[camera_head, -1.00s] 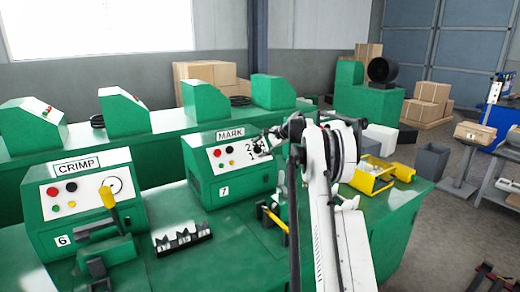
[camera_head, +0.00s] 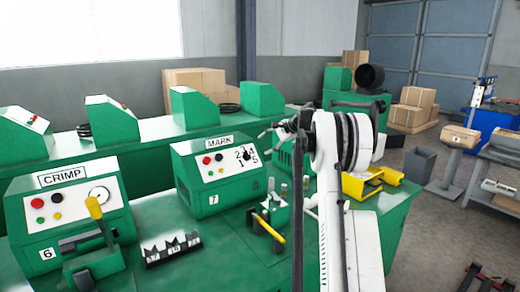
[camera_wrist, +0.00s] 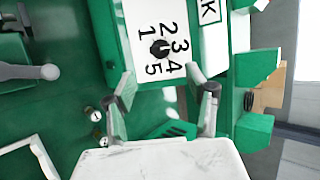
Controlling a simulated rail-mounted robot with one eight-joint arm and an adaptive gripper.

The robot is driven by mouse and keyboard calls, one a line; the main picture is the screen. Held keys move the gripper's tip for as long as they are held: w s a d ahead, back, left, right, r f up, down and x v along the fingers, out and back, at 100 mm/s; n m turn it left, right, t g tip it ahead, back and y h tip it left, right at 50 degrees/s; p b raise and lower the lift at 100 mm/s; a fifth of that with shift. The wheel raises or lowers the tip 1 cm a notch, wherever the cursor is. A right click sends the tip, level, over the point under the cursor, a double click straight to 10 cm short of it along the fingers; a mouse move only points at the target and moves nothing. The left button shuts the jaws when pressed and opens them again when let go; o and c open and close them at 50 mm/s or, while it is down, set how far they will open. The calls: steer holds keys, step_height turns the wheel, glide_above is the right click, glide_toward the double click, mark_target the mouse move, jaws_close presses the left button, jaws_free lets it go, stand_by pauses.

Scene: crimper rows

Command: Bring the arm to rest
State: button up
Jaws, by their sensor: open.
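My arm (camera_head: 335,200) rises in front of the green bench, bent at the top. My gripper (camera_head: 272,130) points left, just right of the MARK machine (camera_head: 215,170), apart from its panel. In the wrist view my gripper (camera_wrist: 166,88) has its two fingers well spread with nothing held between them. The MARK panel's numbered dial (camera_wrist: 160,48) lies beyond the fingers there. The dial also shows clear of the gripper in the head view (camera_head: 246,156).
The CRIMP machine (camera_head: 65,205) with a yellow-handled lever stands at left. A black notched rack (camera_head: 172,249) and a yellow-handled tool (camera_head: 268,230) are on the bench.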

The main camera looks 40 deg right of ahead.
steer(key=shift+s+r, duration=0.25)
stand_by(0.4)
